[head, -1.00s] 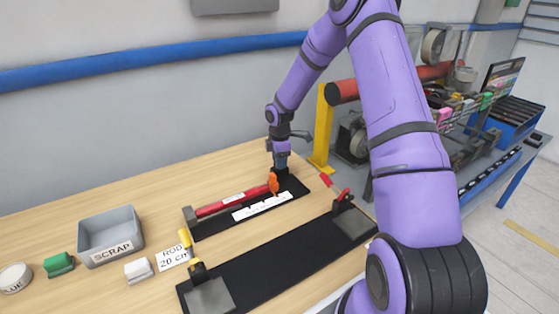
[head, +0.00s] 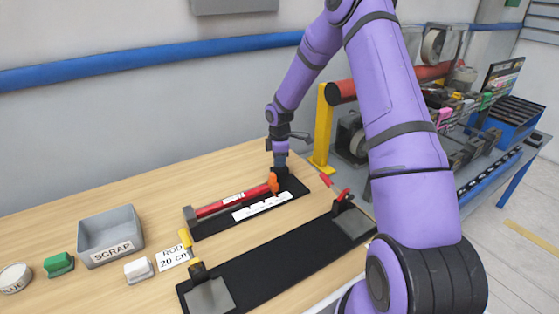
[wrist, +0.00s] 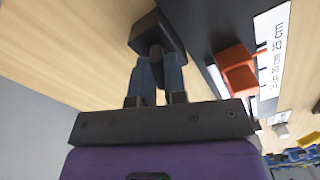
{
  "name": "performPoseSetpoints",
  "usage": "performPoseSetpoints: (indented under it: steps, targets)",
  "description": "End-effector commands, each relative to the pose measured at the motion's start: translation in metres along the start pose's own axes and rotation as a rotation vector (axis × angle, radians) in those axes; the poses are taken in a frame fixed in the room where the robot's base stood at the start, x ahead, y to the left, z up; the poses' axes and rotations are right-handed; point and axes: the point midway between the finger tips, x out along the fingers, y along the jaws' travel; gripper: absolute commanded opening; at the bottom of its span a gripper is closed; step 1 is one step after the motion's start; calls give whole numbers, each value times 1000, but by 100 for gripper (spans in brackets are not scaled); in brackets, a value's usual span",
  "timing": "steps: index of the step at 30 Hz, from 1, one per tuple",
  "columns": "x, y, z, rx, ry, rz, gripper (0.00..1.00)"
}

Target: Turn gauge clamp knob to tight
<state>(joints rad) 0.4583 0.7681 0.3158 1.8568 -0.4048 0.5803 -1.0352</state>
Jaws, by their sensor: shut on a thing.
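The gauge is a black strip (head: 208,229) with a white scale (head: 262,207) on the wooden bench, a red rod (head: 215,205) lying along it. An orange piece (head: 273,183) stands beside the scale near the strip's far right end. It also shows in the wrist view (wrist: 237,68). A black clamp knob (wrist: 150,30) is at that end, under my gripper (head: 280,170). The wrist view shows my gripper (wrist: 157,65) pointing at the knob, its two fingers closed on it. The fingers hide part of the knob, and no tight mark is readable.
A grey SCRAP bin (head: 110,238) stands at the left, with a green block (head: 59,265) and a white block (head: 138,270) near it. A black fixture (head: 270,262) with a yellow-handled clamp (head: 188,243) and a red-handled clamp (head: 335,190) lies in front.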

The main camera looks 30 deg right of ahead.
Motion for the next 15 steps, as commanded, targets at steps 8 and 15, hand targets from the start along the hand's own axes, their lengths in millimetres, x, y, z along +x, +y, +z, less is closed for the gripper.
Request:
performPoseSetpoints:
  steps: [8, 15]
  targets:
    - [0, 0, 0, 245, 0, 2, 0]
    - [0, 0, 0, 473, 0, 2, 0]
